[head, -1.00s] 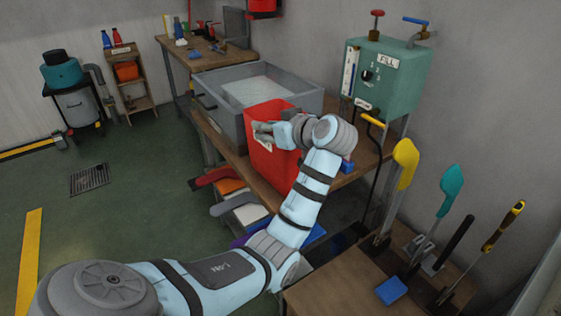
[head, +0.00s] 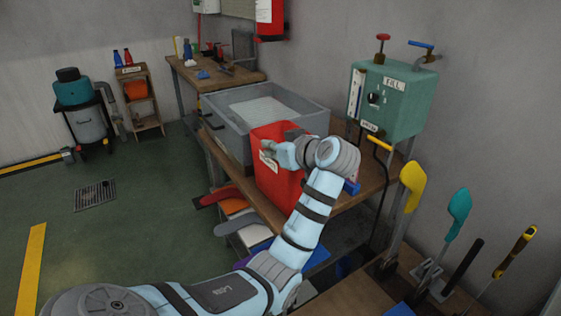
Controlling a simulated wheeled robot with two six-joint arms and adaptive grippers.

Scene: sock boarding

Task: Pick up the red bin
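The red bin (head: 273,182) stands upright on the wooden bench, in front of the grey tub, with a pale label on its front. My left gripper (head: 268,149) is at the upper part of the bin, near its rim and label. The arm's wrist covers the bin's right side. The fingers are small and partly hidden, so I cannot tell whether they are closed on the bin. My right gripper is not in view.
The grey tub (head: 228,125) sits right behind the bin. A green fill box (head: 405,105) stands to the right. Yellow and teal tools (head: 411,178) stand upright at the lower right. Coloured sock boards (head: 235,222) lie below the bench edge. The left floor is open.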

